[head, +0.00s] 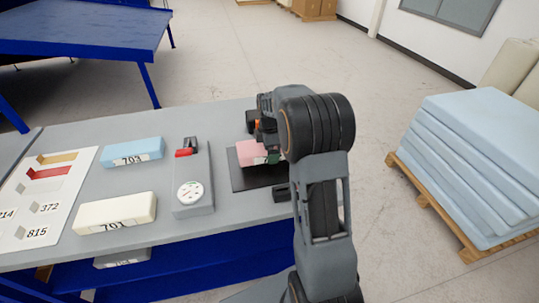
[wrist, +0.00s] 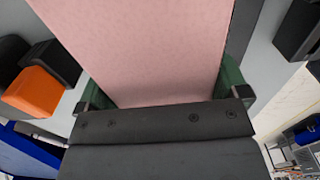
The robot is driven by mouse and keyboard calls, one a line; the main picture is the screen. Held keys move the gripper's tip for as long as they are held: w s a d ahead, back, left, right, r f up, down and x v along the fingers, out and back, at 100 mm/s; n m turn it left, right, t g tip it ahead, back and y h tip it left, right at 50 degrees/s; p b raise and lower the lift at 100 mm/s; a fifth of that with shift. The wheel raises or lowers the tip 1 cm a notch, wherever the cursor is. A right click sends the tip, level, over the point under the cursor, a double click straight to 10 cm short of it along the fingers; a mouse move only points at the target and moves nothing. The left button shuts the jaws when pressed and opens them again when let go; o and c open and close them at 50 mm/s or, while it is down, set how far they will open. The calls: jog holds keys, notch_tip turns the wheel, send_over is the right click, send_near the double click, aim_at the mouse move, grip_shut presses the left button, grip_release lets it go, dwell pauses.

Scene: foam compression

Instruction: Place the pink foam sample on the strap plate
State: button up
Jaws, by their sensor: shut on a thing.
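The pink foam sample (head: 252,153) is a pale pink block at the dark strap plate (head: 240,180) on the table's right part. My gripper (head: 270,156) is shut on it. In the wrist view the foam (wrist: 150,40) fills the middle, with a green finger pad of my gripper (wrist: 163,88) on each side. A strip of the dark plate (wrist: 243,28) shows to the foam's right. My arm hides part of the plate and the foam's right end in the head view. I cannot tell whether the foam touches the plate.
Black fittings flank the plate, one with an orange part (wrist: 36,91). Left of it are a grey dial gauge (head: 192,192), a blue block (head: 132,152), a cream block (head: 115,213) and a sorting board (head: 40,205). Blue foam sheets (head: 475,165) lie on a pallet at right.

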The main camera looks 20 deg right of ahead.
jog(key=shift+f, duration=1.6)
jog(key=shift+f, duration=0.1)
jog(key=o, duration=0.6)
jog(key=shift+w, duration=0.1)
notch_tip(320, 180, up, 12)
jog(key=shift+f, duration=0.25)
jog(key=shift+r, duration=0.35)
jog(key=shift+s+a+r+m+t, duration=0.1)
jog(key=shift+s+a+m+t, duration=0.55)
jog(key=shift+s+a+m, duration=1.85)
jog(key=shift+s+a+r+m+t, duration=0.1)
jog(key=shift+s+a+m+t, duration=0.85)
jog(key=shift+s+m, duration=2.85)
jog(key=shift+s+a+m+t, duration=0.4)
jog(key=shift+s+a+m, duration=1.4)
jog(key=shift+s, duration=2.95)
jog(key=shift+a, duration=0.15)
